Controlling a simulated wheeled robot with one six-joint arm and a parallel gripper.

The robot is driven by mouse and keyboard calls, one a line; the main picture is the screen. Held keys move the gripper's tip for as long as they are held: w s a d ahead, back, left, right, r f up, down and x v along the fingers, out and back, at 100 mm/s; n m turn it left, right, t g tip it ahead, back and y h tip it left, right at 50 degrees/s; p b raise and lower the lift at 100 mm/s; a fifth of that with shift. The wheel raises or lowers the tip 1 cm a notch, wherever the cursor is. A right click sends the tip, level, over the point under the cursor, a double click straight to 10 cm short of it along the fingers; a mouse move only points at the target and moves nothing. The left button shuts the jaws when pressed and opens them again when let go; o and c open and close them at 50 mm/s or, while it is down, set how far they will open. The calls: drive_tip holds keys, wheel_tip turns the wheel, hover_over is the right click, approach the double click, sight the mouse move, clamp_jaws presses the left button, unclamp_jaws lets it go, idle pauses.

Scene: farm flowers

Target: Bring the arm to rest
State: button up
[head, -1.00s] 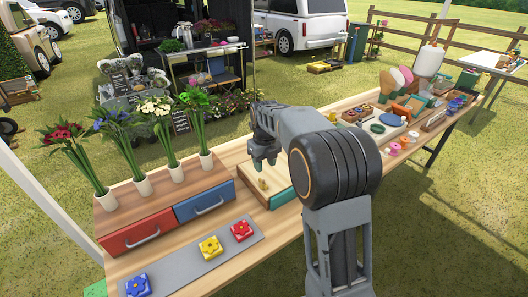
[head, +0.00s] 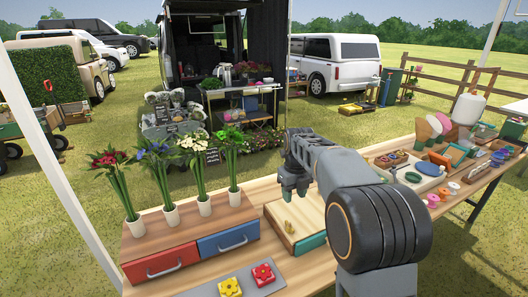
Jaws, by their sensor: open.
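My gripper (head: 293,188) hangs from my dark grey arm in the head view, pointing down. It is open, with nothing seen between its fingers. It is above the far part of a light wooden board-topped box (head: 275,222) with a teal front, apart from the small brass-coloured piece (head: 289,227) on that top. My arm reaches in from the lower right and hides part of the table behind it.
Left of my gripper stands a wooden drawer unit (head: 160,232) with red and blue drawers and several flower vases on top. Craft items crowd the table's right, including a white tray (head: 412,172).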

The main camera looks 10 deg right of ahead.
drive_tip(key=s+f+n+t, duration=0.1)
drive_tip(key=s+n, duration=1)
drive_tip(key=n, duration=0.5)
drive_tip(key=s+f+n+t, duration=0.1)
drive_tip(key=s+n+t, duration=0.1)
drive_tip(key=s+n, duration=0.9)
drive_tip(key=shift+s+a+f+n+t, duration=0.15)
drive_tip(key=shift+s+a+n+t, duration=0.25)
drive_tip(key=shift+n, duration=2.4)
drive_tip(key=shift+w+a, duration=0.1)
drive_tip(key=shift+w, duration=0.05)
